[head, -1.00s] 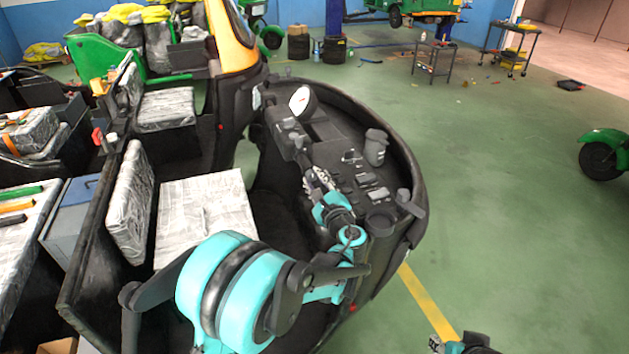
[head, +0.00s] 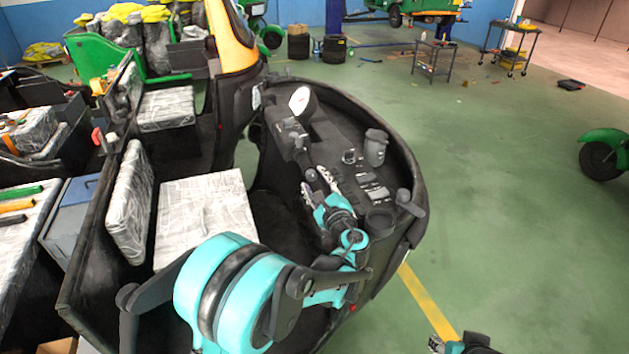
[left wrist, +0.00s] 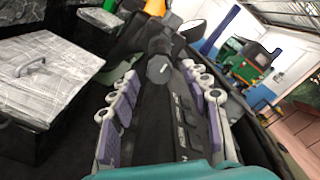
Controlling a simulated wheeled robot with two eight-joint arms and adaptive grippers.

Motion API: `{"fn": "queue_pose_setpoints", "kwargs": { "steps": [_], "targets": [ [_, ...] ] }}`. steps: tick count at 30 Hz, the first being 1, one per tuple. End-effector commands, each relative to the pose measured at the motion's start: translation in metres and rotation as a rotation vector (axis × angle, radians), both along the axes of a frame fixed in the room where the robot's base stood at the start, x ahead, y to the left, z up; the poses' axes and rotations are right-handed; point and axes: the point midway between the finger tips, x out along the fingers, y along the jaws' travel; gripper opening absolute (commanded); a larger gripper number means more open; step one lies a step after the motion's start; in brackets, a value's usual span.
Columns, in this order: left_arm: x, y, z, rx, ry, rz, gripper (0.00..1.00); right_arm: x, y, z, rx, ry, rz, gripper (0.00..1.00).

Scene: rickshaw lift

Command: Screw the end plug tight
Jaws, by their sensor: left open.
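The end plug (left wrist: 159,69) appears to be the dark, grey-faced faceted piece at the end of a thick black grip in the left wrist view. In the head view, the dark grip end (head: 311,175) shows at the dashboard, small and partly hidden. My left gripper (head: 321,185) is open beside it; its purple-padded fingers (left wrist: 161,85) stand apart, one on each side of the plug's line. I cannot tell whether either finger touches it. Only a small part of my right gripper (head: 436,345) shows at the bottom edge; its jaws cannot be made out.
A wrapped seat (head: 207,215) lies left of my left arm. The green floor to the right is largely clear.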

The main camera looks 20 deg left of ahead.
Motion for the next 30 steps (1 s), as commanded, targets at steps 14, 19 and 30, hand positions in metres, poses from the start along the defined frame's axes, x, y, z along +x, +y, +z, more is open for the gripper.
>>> {"fn": "queue_pose_setpoints", "kwargs": {
  "steps": [14, 19, 30],
  "targets": [
    [-0.078, -0.054, 0.0, 0.0, 0.0, -0.004, 0.47, 0.0, 0.0, 0.0, 0.0, 0.0, 0.0, 0.4],
    [-0.09, -0.061, 0.0, 0.0, 0.0, -0.001, 0.47, 0.0, 0.0, 0.0, 0.0, 0.0, 0.0, 0.4],
    [-0.091, -0.061, 0.0, 0.0, 0.0, 0.0, 0.47, 0.0, 0.0, 0.0, 0.0, 0.0, 0.0, 0.4]
  ]
}}
